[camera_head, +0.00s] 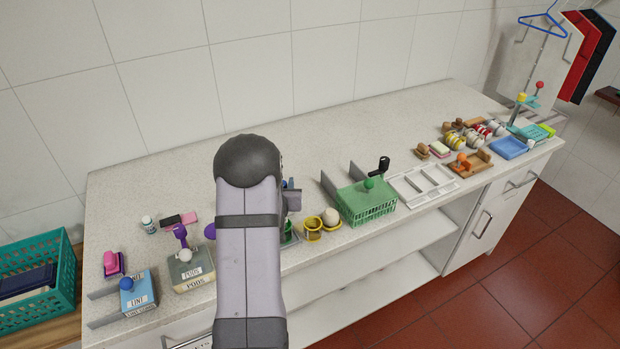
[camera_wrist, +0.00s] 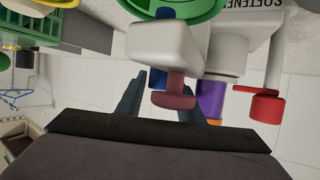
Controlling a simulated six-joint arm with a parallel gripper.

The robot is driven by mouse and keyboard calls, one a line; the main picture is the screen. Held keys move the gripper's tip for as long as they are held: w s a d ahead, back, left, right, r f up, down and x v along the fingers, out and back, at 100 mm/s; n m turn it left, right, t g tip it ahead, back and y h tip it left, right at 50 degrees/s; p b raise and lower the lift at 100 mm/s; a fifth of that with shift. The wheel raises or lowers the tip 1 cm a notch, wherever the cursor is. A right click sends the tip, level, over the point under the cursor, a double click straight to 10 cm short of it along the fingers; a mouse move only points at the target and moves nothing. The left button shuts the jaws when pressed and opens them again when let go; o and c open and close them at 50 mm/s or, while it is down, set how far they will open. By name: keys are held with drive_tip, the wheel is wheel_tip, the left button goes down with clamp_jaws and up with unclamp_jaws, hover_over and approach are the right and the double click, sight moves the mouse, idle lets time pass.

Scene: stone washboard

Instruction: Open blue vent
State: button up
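My gripper (camera_wrist: 160,92) shows in the wrist view with two dark fingers spread apart, one left and one right of a mauve knob (camera_wrist: 175,99) on a white block (camera_wrist: 165,45). The right finger is partly hidden by the knob. I cannot tell whether either finger touches anything. A small dark blue part (camera_wrist: 158,78) shows beside the white block, near the left finger; it may be the blue vent, but most of it is hidden.
In the wrist view a red lever (camera_wrist: 265,106), a purple part (camera_wrist: 211,100) and a green round dish (camera_wrist: 200,10) are close by. In the head view a green basket (camera_head: 367,207) and yellow ring (camera_head: 313,230) stand right, and a PODS box (camera_head: 191,272) left.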

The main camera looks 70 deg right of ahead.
drive_tip(key=shift+a+r+g, duration=0.1)
drive_tip(key=shift+a+g, duration=0.1)
drive_tip(key=shift+g, duration=0.1)
drive_tip(key=b+v, duration=0.3)
drive_tip(key=v, duration=0.4)
drive_tip(key=shift+s+a, duration=0.15)
drive_tip(key=s+d+f+m+b, duration=0.1)
drive_tip(key=s+d+m+b, duration=0.1)
drive_tip(key=d+m, duration=0.1)
drive_tip(key=s+d+f+m+g+y+b, duration=0.1)
drive_tip(key=s+d+f+m, duration=0.1)
drive_tip(key=d+m, duration=0.2)
drive_tip(key=s+d+f+m+g+y+b, duration=0.1)
drive_tip(key=s+d+f+m+b, duration=0.1)
drive_tip(key=d+m, duration=0.2)
drive_tip(key=shift+s+d+f+m+b, duration=0.15)
drive_tip(key=shift+f+m+b, duration=0.15)
drive_tip(key=shift+m, duration=0.4)
drive_tip(key=shift+w+d+f+m+t+y+b, duration=0.2)
drive_tip(key=shift+d+m+y+b, duration=0.15)
drive_tip(key=shift+d+m, duration=0.15)
drive_tip(key=shift+w+d+f+m+t+y+b, duration=0.1)
drive_tip(key=shift+w+d+m+y+b, duration=0.2)
drive_tip(key=shift+m, duration=0.2)
drive_tip(key=shift+w+d+m+t+y+b, duration=0.25)
drive_tip(key=shift+w+d+m+t+b, duration=0.1)
drive_tip(key=shift+d+m, duration=0.2)
drive_tip(key=shift+r, duration=0.1)
